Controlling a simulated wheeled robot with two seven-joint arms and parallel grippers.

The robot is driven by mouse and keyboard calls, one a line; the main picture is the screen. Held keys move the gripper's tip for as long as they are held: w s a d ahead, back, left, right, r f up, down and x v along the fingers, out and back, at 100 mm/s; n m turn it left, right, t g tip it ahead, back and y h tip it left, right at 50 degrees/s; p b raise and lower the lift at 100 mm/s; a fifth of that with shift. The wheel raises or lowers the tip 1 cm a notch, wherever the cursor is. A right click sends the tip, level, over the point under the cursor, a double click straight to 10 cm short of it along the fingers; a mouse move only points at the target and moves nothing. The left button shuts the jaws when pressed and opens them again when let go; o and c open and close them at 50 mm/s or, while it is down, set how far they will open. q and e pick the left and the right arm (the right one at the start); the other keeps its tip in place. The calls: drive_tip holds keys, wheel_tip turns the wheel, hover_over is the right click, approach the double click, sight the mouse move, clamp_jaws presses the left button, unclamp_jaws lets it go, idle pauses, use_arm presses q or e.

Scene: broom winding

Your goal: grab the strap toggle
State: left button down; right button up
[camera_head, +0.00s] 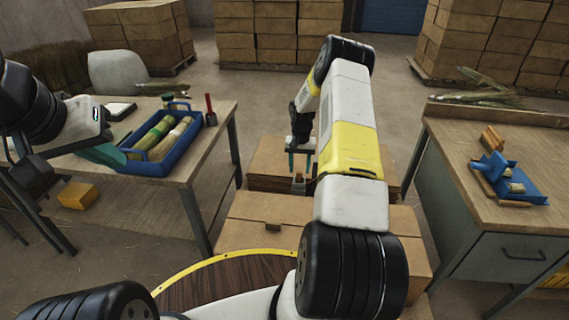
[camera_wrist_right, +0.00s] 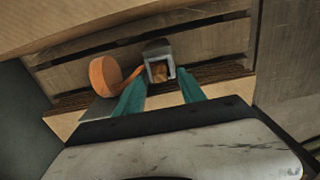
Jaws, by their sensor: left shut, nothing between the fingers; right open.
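The strap toggle (camera_wrist_right: 158,66) is a small grey metal frame beside an orange strap roll (camera_wrist_right: 104,76), against the slatted wooden side of a stack. In the right wrist view it sits between and just beyond the two teal fingertips of my right gripper (camera_wrist_right: 160,90), which is open. In the head view my right gripper (camera_head: 301,164) points down over the stack, with the toggle (camera_head: 298,184) small below it. I cannot tell whether the fingers touch it. My left gripper (camera_head: 108,154) is shut and empty at the left table, by the blue tray.
The left table (camera_head: 165,185) bears a blue tray (camera_head: 160,165) with corn-coloured bundles and a red-handled tool (camera_head: 210,110). The right bench (camera_head: 455,150) bears a blue tool (camera_head: 495,165). Cardboard boxes (camera_head: 262,222) lie low in the middle. Pallet stacks (camera_head: 258,35) stand behind.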

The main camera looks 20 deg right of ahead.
sight(299, 172)
wheel_tip(299, 172, down, 4)
drive_tip(key=shift+w+d+f, duration=0.1)
drive_tip(key=shift+w, duration=0.05)
clamp_jaws()
idle(0.3)
